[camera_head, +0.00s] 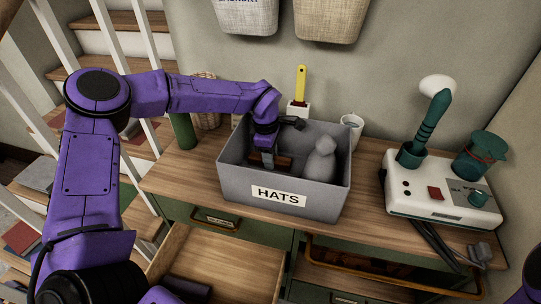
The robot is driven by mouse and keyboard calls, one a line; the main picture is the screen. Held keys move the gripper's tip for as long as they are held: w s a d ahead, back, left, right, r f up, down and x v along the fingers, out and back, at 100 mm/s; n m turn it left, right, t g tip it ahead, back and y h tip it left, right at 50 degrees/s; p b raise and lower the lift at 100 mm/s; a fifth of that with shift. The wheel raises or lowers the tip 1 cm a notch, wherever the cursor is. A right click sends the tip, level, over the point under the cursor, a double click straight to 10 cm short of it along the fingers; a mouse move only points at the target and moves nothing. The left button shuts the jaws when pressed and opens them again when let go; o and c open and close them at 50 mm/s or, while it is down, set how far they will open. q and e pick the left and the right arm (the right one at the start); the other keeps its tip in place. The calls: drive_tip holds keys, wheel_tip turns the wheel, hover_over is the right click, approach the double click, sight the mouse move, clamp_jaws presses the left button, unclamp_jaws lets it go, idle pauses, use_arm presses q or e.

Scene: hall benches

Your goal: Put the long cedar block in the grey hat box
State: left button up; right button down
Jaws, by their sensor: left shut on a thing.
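The grey hat box (235,188), an open bin labelled HATS, stands on the wooden bench top. My left gripper (268,160) reaches down into the box at its left side and is shut on a brown wooden piece, seemingly the long cedar block (284,163). The block is low inside the box, partly hidden by the gripper and the front wall. I cannot tell whether it touches the box floor. A grey rounded figure (321,162) stands in the box's right part. My right gripper is not in view.
A white machine (408,194) with green parts stands to the right. Behind the box are a yellow-handled brush (301,84) and a white cup (352,122); a green cylinder (184,131) is at left. An open drawer (215,262) juts out below.

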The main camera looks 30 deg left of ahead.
use_arm(q)
drive_tip(key=o, duration=1)
drive_tip(key=shift+o, duration=0.2)
wheel_tip(320, 180, up, 12)
drive_tip(key=a, duration=0.1)
drive_tip(key=shift+s+b, duration=0.15)
drive_tip(key=shift+b, duration=0.2)
drive_tip(key=shift+a, duration=0.1)
